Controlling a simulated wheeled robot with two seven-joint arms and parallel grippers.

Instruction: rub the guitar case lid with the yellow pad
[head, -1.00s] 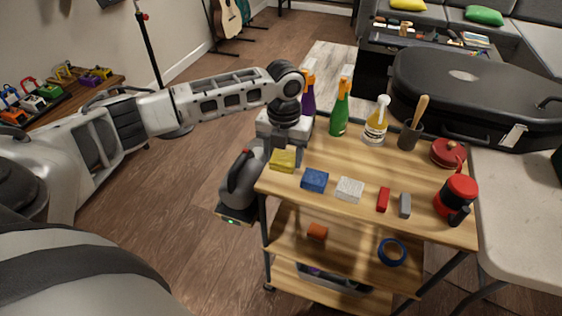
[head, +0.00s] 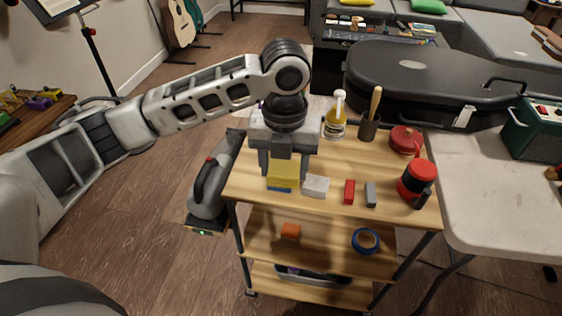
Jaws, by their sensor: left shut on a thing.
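The yellow pad (head: 284,174) is held between the fingers of my left gripper (head: 284,168), which is shut on it. It appears raised in front of the blue block (head: 279,189), which is mostly hidden behind it. The black guitar case (head: 430,82) lies closed on the light table behind and to the right of the cart, with its lid facing up. The gripper is over the cart's left part, well apart from the case. My right gripper is not in view.
A green box (head: 534,130) stands right of the case.

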